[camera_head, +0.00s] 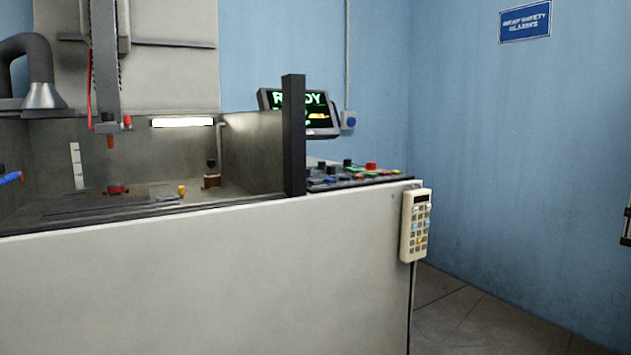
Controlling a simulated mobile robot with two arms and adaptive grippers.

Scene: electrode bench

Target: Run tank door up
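The machine's work tank (255,150) is open to view above a pale front panel (210,275). I cannot tell which part of this panel is the tank door; no raised door covers the tank's front opening. A dark upright post (293,135) stands at the tank's right front corner. A control panel (350,180) with coloured buttons, one of them a red knob (371,167), lies right of the post. A cream hand pendant (415,225) with a keypad hangs at the panel's right end. Neither of my grippers can be made out.
A tilted screen (300,113) with green text stands behind the control panel. The machine head (106,65) hangs over the tank, with small parts below it. A dark object (627,220) is cut off at the right edge. Floor (480,315) right of the machine is clear.

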